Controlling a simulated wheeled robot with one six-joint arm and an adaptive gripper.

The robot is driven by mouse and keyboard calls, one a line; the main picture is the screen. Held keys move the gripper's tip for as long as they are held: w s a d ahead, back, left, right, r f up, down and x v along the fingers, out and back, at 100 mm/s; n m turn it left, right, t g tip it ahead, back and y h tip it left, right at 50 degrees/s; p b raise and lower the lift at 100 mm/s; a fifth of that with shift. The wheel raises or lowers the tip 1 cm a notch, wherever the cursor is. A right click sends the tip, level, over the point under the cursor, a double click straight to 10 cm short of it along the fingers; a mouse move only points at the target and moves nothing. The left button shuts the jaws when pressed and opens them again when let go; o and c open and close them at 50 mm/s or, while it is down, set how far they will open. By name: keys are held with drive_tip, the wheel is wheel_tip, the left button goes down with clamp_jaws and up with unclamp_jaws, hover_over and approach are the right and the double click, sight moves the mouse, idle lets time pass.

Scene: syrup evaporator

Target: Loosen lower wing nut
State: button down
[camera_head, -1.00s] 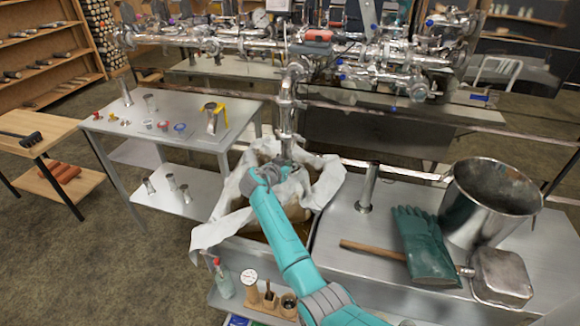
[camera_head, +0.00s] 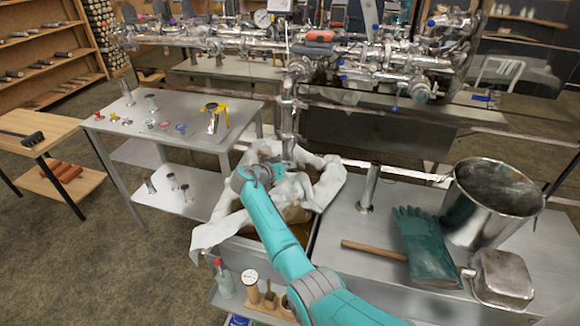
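A shiny vertical pipe (camera_head: 288,120) with clamped joints comes down from the pipework to just above the cloth-lined bin. The lower wing nut is too small to make out on it. My gripper (camera_head: 276,171) is at the end of my teal arm, low and just left of the pipe's lower end, over the white cloth (camera_head: 220,225). Its fingers are small and partly hidden by my wrist, so I cannot tell whether they are open or shut, or whether they touch the pipe. I see nothing clearly held.
A steel bench at right (camera_head: 340,275) bears a large pot (camera_head: 490,205), a green glove (camera_head: 425,245), a wooden-handled tool (camera_head: 372,250) and a square pan (camera_head: 500,277). A steel table at left (camera_head: 100,122) holds small fittings and a yellow-handled clamp (camera_head: 213,108). Horizontal pipework (camera_head: 390,72) crosses behind.

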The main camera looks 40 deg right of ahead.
drive_tip(key=shift+w+a+f+n+g, duration=0.15)
drive_tip(key=shift+n+g, duration=0.15)
drive_tip(key=shift+n, duration=0.4)
drive_tip(key=c, duration=1.3)
unclamp_jaws()
drive_tip(key=shift+c, duration=0.2)
drive_tip(key=v, duration=0.8)
drive_tip(key=shift+f, duration=0.1)
